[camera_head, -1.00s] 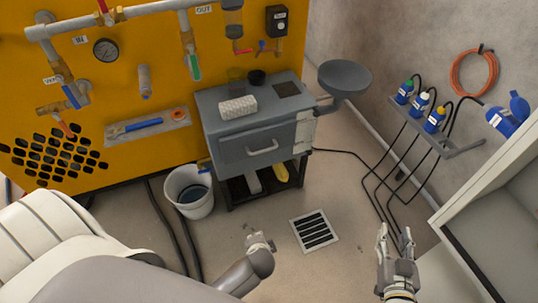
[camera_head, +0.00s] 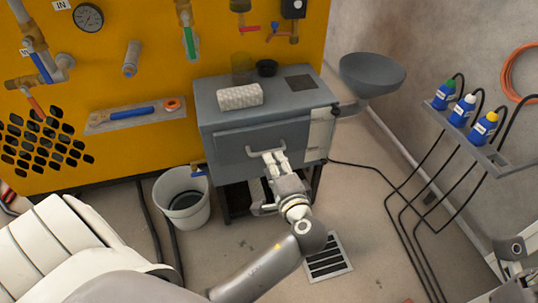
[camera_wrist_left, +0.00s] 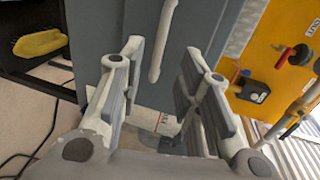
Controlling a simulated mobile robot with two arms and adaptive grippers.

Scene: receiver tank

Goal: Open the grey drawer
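The grey drawer (camera_head: 235,153) is in the front of a grey metal cabinet and looks shut. Its light bar handle (camera_head: 252,154) runs across the front; in the left wrist view the handle (camera_wrist_left: 162,40) appears upright. My left gripper (camera_head: 272,157) is at the right part of the handle and partly covers it. In the left wrist view its two fingers (camera_wrist_left: 163,53) are apart, with the handle's end between the tips; I see no grip on it. A grey mechanical part at the lower right edge seems to be my right gripper (camera_head: 515,250), cut off.
A grey funnel bowl (camera_head: 372,75) juts out at right. A white bucket (camera_head: 183,198) stands left of the cabinet, a floor grate (camera_head: 328,258) in front.

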